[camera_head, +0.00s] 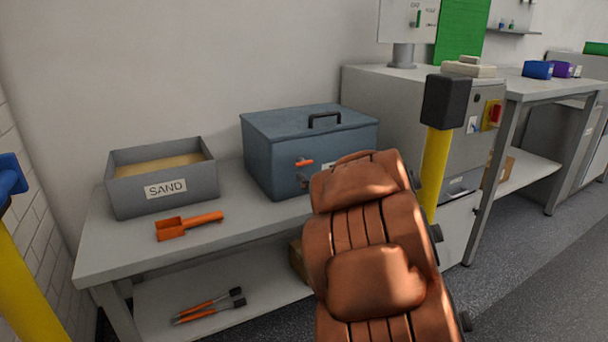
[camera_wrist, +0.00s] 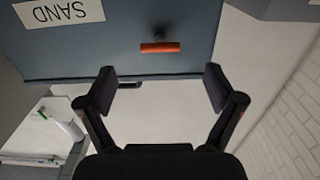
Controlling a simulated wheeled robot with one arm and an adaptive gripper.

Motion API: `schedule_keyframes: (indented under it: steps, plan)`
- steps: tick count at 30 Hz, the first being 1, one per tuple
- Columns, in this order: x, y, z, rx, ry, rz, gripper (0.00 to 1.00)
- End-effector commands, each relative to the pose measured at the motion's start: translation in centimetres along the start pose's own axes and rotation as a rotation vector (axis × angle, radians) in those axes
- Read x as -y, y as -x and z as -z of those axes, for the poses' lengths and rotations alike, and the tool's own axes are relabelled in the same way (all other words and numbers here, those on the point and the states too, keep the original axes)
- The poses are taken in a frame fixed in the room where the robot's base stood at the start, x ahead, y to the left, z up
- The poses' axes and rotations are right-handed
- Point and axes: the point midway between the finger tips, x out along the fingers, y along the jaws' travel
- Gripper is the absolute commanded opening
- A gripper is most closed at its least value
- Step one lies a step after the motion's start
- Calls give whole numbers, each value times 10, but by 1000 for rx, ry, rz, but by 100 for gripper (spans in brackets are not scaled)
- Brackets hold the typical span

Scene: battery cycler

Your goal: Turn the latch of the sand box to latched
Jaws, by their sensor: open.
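The sand box is a blue-grey lidded metal box (camera_head: 285,150) on the bench, its lid down and a black handle on top. Its orange latch (camera_head: 304,162) is on the front face and lies roughly level. In the wrist view, which is upside down, the latch (camera_wrist: 160,47) is a level orange bar on a small dark mount. A SAND label (camera_wrist: 60,11) is beside it. My gripper (camera_wrist: 160,88) is open and empty, with the latch ahead of and between its fingers, apart from them. In the head view my arm hides the gripper and part of the box front.
An open grey tray of sand (camera_head: 166,189) labelled SAND stands left of the box, with an orange scoop (camera_head: 188,225) before it. Orange-handled tools (camera_head: 208,304) lie on the lower shelf. A yellow post (camera_head: 436,160) and grey cabinet (camera_head: 410,105) stand to the right.

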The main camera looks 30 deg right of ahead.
Motion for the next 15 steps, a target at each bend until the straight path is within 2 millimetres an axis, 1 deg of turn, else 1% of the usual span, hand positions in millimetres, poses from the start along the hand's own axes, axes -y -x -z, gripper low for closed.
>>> schedule_keyframes:
  steps: [5,8,15]
  plan:
    - [0,-6,0,-4,0,4,92]
    - [0,-14,0,-4,2,4,92]
    - [0,-41,-1,-4,2,4,92]
